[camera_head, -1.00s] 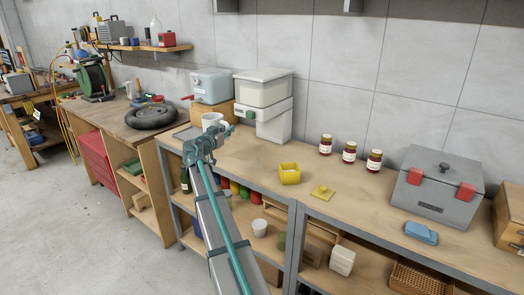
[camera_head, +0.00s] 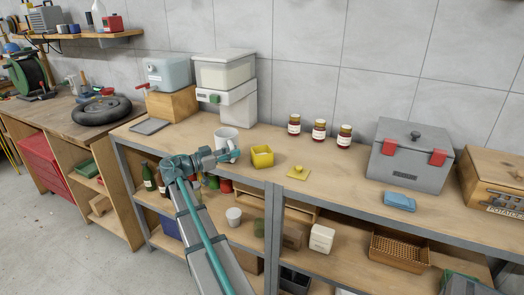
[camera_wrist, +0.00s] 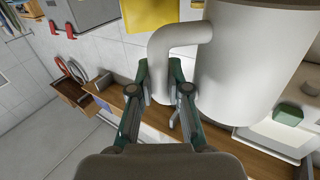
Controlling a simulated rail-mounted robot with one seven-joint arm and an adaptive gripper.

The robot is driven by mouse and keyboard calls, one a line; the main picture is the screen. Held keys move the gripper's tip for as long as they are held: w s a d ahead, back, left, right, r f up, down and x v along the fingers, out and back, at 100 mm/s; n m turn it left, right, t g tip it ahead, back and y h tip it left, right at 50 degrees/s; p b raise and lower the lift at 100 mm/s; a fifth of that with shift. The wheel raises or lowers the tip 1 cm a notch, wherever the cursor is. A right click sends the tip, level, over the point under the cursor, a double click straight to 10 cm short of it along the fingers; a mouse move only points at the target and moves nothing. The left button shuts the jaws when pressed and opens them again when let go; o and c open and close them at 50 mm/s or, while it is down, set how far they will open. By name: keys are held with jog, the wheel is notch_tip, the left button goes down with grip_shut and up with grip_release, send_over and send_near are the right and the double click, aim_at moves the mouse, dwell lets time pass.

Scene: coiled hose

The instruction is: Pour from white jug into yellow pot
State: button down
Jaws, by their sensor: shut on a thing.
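The white jug (camera_head: 227,139) is held upright by its handle, just left of the yellow pot, in the head view. My gripper (camera_head: 229,156) is shut on the handle; the wrist view shows the fingers (camera_wrist: 160,88) at the handle and the jug body (camera_wrist: 250,60) to their right. The yellow pot (camera_head: 262,158) stands on the workbench with its lid off. Part of a yellow thing, likely the pot, shows at the top of the wrist view (camera_wrist: 150,14). The yellow lid (camera_head: 298,173) lies to the pot's right. The jug's contents are hidden.
Several jars (camera_head: 319,131) stand behind the pot on the workbench (camera_head: 330,170). A grey toolbox (camera_head: 408,160) and a blue sponge-like block (camera_head: 400,201) are at right. A white dispenser (camera_head: 238,105) and a blue-grey tank (camera_head: 168,74) stand behind left of the jug.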

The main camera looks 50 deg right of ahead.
aim_at(261, 156)
jog(key=shift+s+a, duration=0.1)
jog(key=shift+s, duration=0.2)
jog(key=shift+r+m, duration=0.1)
jog(key=shift+m, duration=0.2)
jog(key=s+m+y+p, duration=0.1)
jog(key=p, duration=0.1)
jog(key=s+d+r+m+t+y+p, duration=0.1)
jog(key=p, duration=0.1)
jog(key=s+m+t+y+p, duration=0.1)
jog(key=p, duration=0.2)
jog(key=shift+d+r+y, duration=0.2)
jog(key=shift+d+y, duration=0.05)
jog(key=shift+y, duration=0.15)
jog(key=shift+s+d+m+t+y+p, duration=0.1)
jog(key=shift+s+m+t+y+p, duration=0.25)
jog(key=shift+p, duration=0.3)
jog(key=shift+w, duration=0.1)
jog(key=shift+d+r+p, duration=0.1)
jog(key=shift+r+p, duration=0.1)
jog(key=shift+p, duration=0.25)
